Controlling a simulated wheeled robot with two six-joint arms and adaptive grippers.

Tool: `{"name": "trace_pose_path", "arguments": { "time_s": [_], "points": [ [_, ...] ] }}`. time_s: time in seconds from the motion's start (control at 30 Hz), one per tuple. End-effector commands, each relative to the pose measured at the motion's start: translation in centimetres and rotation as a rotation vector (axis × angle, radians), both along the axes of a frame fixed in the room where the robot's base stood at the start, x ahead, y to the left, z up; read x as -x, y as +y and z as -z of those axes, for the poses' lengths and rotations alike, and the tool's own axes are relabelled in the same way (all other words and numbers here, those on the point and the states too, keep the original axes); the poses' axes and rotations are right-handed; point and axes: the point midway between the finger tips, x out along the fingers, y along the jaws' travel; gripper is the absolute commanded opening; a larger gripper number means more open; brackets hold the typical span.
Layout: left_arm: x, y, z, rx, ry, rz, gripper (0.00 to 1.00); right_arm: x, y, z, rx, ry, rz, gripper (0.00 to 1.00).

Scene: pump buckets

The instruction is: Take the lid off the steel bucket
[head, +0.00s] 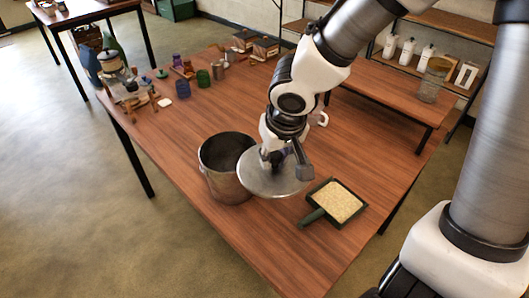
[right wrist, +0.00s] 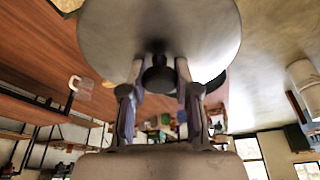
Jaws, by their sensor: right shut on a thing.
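The steel bucket (head: 221,188) stands on the wooden table near its front-left edge, its mouth open and its inside dark. The round steel lid (head: 263,187) is off the mouth, just right of the bucket and overlapping its right side in the head view. My right gripper (head: 272,157) is shut on the lid's knob from above. In the right wrist view the lid (right wrist: 160,22) fills the top and its black knob (right wrist: 158,76) sits between the fingers. The lid looks held above the table; its exact height is hard to tell. My left gripper is not in view.
A dark-framed tray of pale grain (head: 338,201) with a green handle lies just right of the lid. Cups, jars and small items (head: 203,78) crowd the far left. A low wooden riser (head: 390,95) stands at the back right. The table's middle left is clear.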

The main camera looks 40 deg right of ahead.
Motion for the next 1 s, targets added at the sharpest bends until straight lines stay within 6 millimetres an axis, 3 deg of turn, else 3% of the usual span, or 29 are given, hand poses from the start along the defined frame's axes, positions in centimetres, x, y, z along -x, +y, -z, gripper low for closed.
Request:
{"name": "trace_pose_path", "arguments": {
  "time_s": [1.0],
  "points": [
    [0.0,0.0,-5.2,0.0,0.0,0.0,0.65,0.0,0.0,-5.2,0.001,0.0,0.0,0.0]
  ]
}}
